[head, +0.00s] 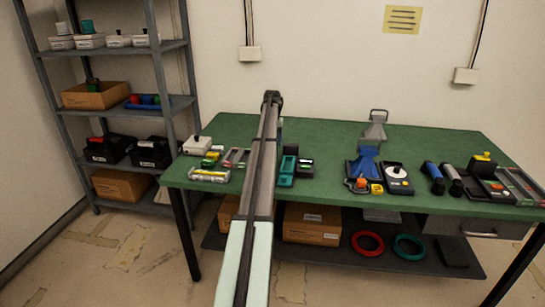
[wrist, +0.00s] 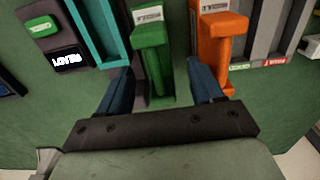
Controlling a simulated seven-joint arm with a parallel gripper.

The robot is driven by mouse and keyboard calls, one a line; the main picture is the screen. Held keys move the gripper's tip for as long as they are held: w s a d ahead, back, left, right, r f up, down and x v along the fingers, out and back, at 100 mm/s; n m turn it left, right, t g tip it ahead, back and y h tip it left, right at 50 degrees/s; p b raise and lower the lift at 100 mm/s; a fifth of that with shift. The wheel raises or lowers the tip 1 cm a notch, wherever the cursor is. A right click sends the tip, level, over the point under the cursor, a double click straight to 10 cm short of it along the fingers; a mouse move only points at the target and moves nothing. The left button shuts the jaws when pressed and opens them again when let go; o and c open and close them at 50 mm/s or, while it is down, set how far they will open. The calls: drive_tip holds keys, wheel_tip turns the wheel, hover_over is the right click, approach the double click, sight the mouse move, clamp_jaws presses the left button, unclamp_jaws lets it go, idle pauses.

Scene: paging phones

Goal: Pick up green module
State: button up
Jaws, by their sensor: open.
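The green module (wrist: 152,50) is an upright block with a white label on top, in the upper middle of the wrist view. My gripper (wrist: 163,76) is open, with its blue fingers on either side of the module's near end. The left finger lies left of it and the right finger lies between it and an orange module (wrist: 212,45). I cannot tell whether either finger touches it. In the head view my arm covers the green module and my gripper.
A teal tray (wrist: 98,32) and a device with a lit screen (wrist: 70,58) stand left of the green module. Grey slots (wrist: 268,35) are at the right. The green table (head: 335,150) carries more devices, including a blue stand (head: 366,160).

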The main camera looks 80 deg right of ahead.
drive_tip(key=shift+s+a+f, duration=0.1)
drive_tip(key=shift+a+f, duration=0.05)
drive_tip(key=shift+f, duration=1.25)
drive_tip(key=shift+a+f, duration=0.15)
drive_tip(key=shift+f, duration=1.25)
clamp_jaws()
